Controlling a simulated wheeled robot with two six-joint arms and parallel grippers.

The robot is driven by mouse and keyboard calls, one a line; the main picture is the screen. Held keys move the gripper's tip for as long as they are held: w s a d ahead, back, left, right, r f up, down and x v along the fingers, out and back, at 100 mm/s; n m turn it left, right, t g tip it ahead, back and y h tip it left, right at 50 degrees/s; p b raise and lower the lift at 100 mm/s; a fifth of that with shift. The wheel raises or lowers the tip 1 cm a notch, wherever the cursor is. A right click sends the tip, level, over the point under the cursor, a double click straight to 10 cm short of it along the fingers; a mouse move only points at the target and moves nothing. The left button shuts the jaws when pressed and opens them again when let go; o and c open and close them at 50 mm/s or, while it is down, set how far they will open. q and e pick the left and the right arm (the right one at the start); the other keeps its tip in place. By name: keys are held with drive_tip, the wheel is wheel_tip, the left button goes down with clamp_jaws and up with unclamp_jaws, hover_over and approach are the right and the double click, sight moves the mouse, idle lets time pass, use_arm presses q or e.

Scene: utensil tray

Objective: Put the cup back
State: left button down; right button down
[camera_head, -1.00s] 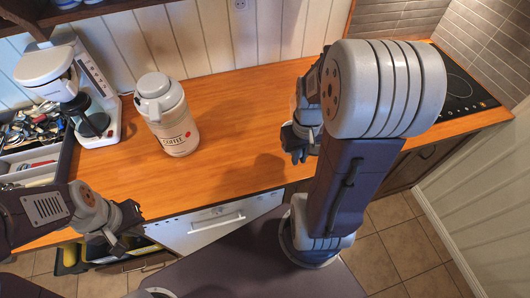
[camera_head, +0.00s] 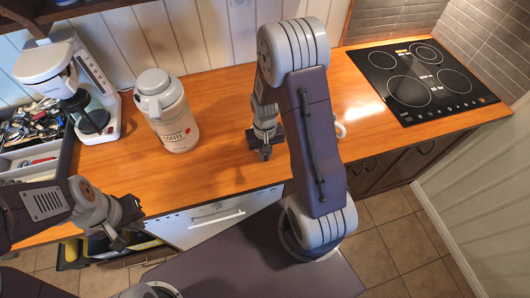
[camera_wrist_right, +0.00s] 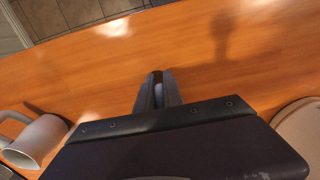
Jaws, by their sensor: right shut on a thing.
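A white cup (camera_wrist_right: 35,140) stands on the counter at the left of the right wrist view. In the head view only its handle side (camera_head: 340,130) shows, and my right arm hides the rest. My right gripper (camera_head: 265,150) is over the counter, left of the cup and apart from it. In the right wrist view its fingers (camera_wrist_right: 158,92) are close together, with a narrow pale thing between them that I cannot identify. My left gripper (camera_head: 127,228) hangs at the counter's front edge, away from the cup; its finger gap is unclear.
A white coffee flask (camera_head: 178,135) stands left of my right gripper. A coffee maker (camera_head: 105,115) and a utensil tray (camera_head: 68,155) are farther left. A black cooktop (camera_head: 395,65) lies at the right. The wooden counter between flask and right gripper is clear.

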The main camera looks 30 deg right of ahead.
drive_tip(key=shift+s+f, duration=0.1)
drive_tip(key=c, duration=1.5)
unclamp_jaws()
